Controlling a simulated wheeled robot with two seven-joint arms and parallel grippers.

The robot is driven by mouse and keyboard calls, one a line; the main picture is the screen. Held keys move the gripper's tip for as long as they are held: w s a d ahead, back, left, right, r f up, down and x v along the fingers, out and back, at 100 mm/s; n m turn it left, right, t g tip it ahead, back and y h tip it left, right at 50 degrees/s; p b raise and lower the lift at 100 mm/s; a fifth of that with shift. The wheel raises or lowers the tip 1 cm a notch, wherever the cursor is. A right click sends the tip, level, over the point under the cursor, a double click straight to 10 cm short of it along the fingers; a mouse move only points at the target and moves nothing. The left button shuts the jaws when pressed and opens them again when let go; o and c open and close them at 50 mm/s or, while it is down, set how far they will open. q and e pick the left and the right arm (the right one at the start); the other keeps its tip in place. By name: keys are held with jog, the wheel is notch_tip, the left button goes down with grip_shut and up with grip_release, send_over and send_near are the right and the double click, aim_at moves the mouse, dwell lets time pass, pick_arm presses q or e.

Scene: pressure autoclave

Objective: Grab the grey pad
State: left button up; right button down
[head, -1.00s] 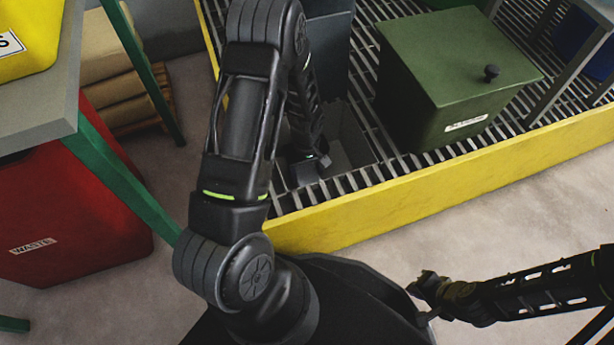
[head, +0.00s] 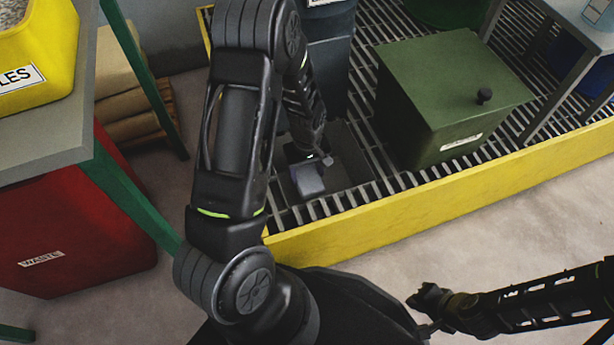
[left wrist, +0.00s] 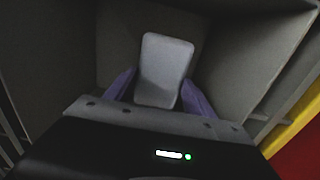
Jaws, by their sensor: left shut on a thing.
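The grey pad (left wrist: 165,68) is a small pale block with rounded corners, held upright between the fingers of my left gripper (left wrist: 160,90) in the left wrist view. In the head view the pad (head: 308,180) shows below my left gripper (head: 310,162), over an open grey bin (head: 348,160) set in the grating. The gripper is shut on the pad, with bin walls around it. My right gripper (head: 428,300) is at the lower right, far from the pad; its fingers are too dark and small to read.
A green lidded box (head: 450,95) stands right of the bin on the grating. A yellow kerb (head: 440,195) runs along the front. A dark drum (head: 328,60) stands behind the bin. A red waste bin (head: 70,225) and a table (head: 50,120) are at the left.

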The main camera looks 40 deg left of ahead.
pick_arm(q)
jog(key=shift+r, duration=0.95)
